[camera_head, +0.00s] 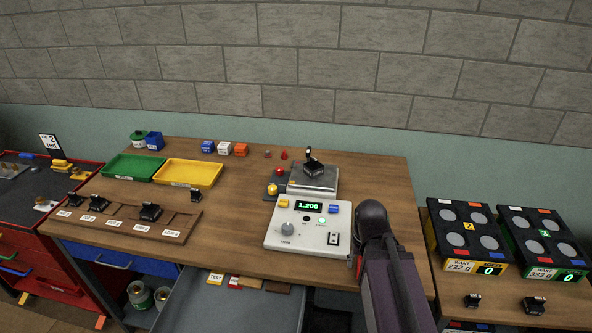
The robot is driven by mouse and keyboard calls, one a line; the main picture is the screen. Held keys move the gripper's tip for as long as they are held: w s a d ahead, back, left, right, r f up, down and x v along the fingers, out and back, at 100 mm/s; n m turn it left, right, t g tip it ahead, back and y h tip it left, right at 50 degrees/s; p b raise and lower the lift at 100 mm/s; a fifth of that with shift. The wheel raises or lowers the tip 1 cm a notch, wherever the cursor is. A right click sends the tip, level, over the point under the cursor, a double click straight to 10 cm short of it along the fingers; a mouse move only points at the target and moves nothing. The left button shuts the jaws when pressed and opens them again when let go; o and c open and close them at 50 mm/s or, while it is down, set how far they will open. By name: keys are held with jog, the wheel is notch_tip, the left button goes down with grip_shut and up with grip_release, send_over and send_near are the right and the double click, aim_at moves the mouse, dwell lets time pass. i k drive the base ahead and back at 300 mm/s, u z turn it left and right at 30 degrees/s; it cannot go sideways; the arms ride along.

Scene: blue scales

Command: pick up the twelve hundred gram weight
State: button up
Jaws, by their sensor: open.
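A black weight with a knob-like top (313,163) stands on the silver pan (314,187) of the scale. The scale's white console (309,229) shows 1.200 in green digits. More black weights, such as this one (150,211), stand in and behind a wooden rack (120,224) at the left; the rack's labels are too small to read surely. My arm rises from the bottom edge, right of the console, with a dark rounded joint at its top. My gripper cannot be made out.
A green tray (109,168) and a yellow tray (217,174) lie at the back left. Small coloured blocks (224,149) stand behind. A red knob (280,171) and a yellow knob (272,189) are left of the pan. The table (375,175) is clear right of the scale.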

aim_at(313, 169)
jog(key=u, duration=1.25)
jog(key=k, duration=0.7)
jog(key=z, duration=0.85)
jog(key=i, duration=1.05)
